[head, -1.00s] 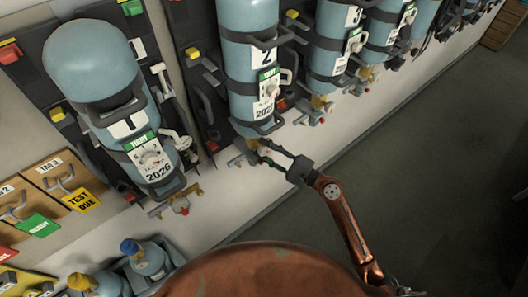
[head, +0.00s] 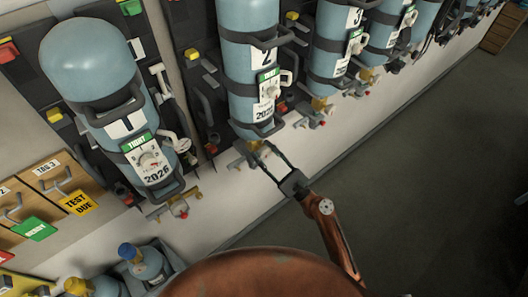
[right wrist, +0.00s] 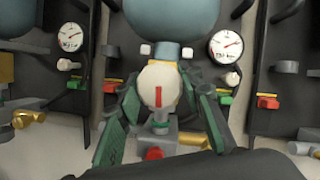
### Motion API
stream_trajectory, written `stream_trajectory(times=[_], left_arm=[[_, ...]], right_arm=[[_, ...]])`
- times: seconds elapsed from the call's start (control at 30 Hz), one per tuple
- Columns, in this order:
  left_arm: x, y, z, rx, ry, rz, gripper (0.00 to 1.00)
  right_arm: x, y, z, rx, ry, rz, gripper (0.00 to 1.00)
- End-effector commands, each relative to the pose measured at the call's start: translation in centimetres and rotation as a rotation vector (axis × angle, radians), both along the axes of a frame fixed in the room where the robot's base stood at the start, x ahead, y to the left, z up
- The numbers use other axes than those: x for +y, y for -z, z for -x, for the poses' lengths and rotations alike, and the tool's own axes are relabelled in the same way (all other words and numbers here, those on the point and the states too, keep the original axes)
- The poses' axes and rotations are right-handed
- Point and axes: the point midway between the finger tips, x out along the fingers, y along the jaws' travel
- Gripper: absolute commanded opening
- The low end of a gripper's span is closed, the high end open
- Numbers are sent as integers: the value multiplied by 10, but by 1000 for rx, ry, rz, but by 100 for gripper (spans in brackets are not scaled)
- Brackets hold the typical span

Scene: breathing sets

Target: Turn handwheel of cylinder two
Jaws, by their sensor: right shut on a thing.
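Cylinder two (head: 247,50) is light blue with a "2" label and is strapped upright to its backboard. Its cream handwheel (right wrist: 158,88), with a red mark standing upright in the picture, sits below the cylinder's lower end in the right wrist view. My right gripper (head: 262,150) reaches it from the lower right in the head view. Its green fingers lie on both sides of the handwheel and are shut on it. They partly hide the wheel in the head view. My left gripper does not show.
Cylinder one (head: 95,70) stands to the left and cylinder three (head: 338,45) to the right, each with valve fittings below. Small bottles (head: 145,262) stand in a tray at lower left. Two gauges (right wrist: 225,46) flank the handwheel. The floor at right is clear.

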Motion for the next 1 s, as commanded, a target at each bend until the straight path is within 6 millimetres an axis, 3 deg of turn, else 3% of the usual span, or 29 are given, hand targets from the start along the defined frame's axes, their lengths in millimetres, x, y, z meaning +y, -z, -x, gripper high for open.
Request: stream_trajectory(times=[0.73, 0.77, 1.0], left_arm=[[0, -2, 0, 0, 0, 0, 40], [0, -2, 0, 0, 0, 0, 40], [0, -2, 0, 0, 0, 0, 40]], right_arm=[[0, -2, 0, 48, 0, -72, 10], [0, -2, 0, 48, 0, -72, 35], [0, -1, 0, 49, 0, -72, 52]])
